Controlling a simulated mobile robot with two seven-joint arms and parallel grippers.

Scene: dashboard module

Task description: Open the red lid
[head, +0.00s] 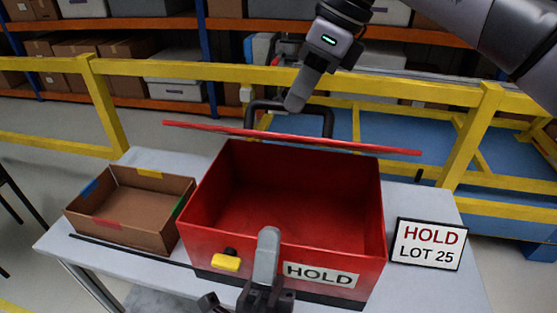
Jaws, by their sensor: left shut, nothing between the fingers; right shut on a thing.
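A red box (226,213) with a white HOLD label (321,275) and a yellow latch (226,263) on its front stands on the table. Its red lid (380,147) is raised and seen nearly edge-on above the box's back edge. The inside of the box looks empty. My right gripper (294,102) is just above the lid's far side, shut; the place where it grips is not clear to see. My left gripper (268,236) is shut and empty in front of the box's front wall, right of the yellow latch.
An open cardboard box (85,222) with coloured tape marks stands left of the red box. A HOLD LOT 25 sign (428,245) stands at the right on the grey table (445,292). A yellow railing (185,70) and storage shelves are behind.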

